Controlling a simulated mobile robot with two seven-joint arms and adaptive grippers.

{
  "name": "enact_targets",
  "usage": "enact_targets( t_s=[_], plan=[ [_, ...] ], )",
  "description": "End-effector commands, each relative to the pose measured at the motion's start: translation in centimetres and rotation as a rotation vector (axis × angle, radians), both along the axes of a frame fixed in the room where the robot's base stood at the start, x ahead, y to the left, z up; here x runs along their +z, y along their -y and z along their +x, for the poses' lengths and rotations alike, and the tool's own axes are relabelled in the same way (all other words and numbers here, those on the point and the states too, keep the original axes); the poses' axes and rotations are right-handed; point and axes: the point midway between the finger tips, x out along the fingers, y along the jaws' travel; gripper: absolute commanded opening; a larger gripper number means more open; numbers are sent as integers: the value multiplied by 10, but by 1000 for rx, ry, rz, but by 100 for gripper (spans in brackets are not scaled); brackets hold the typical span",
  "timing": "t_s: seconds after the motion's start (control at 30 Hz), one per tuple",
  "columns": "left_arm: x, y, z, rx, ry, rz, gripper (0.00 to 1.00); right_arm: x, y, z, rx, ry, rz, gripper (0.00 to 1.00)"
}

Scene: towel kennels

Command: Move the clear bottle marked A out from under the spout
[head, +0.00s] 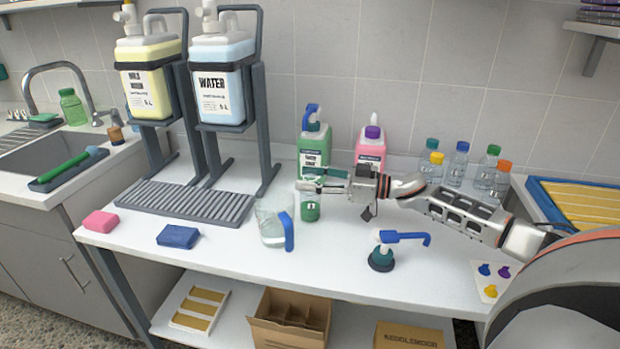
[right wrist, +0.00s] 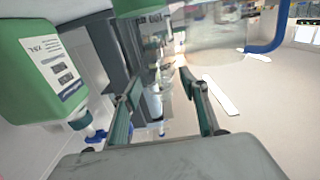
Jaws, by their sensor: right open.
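A small bottle with a green band and a white mark (head: 311,207) stands on the counter in front of the green jug (head: 314,148), whose blue pump spout (head: 312,113) is above it. The mark is too small to read as A. Its upper part is hidden by my right gripper (head: 305,180), which is open, reaching in from the right at the bottle's top. In the right wrist view my gripper's fingers (right wrist: 163,88) are apart, with the green jug (right wrist: 40,60) at left. I cannot tell whether they surround the bottle. My left gripper is not in view.
A clear measuring jug with a blue handle (head: 271,226) stands just left of the bottle. A pink jug (head: 370,152) is behind my right arm. Several clear capped bottles stand at the back right.

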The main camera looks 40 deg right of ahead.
Motion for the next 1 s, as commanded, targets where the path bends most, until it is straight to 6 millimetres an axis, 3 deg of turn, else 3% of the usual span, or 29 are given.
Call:
enact_targets(
  t_s=[0.27,1.0],
  plan=[
    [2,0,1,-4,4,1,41,-1,7,-8,0,-3,0,44],
    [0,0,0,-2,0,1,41,-1,67,-78,-1,-3,-1,44]
  ],
)
